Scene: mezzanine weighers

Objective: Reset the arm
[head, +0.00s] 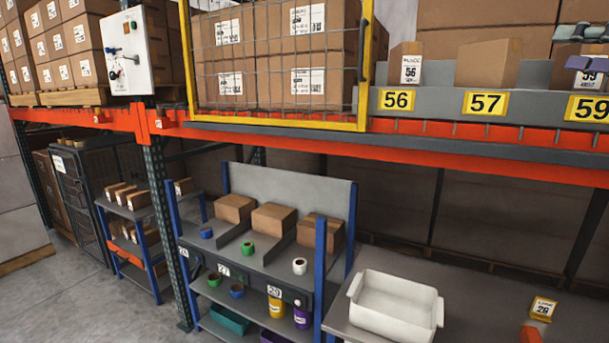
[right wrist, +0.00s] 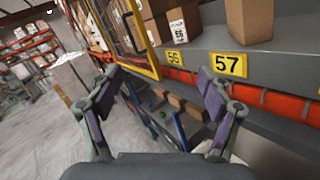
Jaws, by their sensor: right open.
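My right gripper (head: 584,48) shows at the upper right edge of the head view, in front of the upper shelf near the 59 label. Only part of it is in that view. In the right wrist view the same gripper (right wrist: 160,88) has its two purple-padded fingers spread wide apart, with nothing between them. Beyond the fingers are the shelf edge and the lower rack. My left gripper is not in view.
An orange beam (head: 400,147) carries the upper shelf with boxes and yellow labels 56 (head: 397,99) and 57 (head: 485,103). A yellow-framed mesh gate (head: 363,60) stands left. Below are a white tub (head: 393,325) on a grey table and a blue-post rack (head: 320,270).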

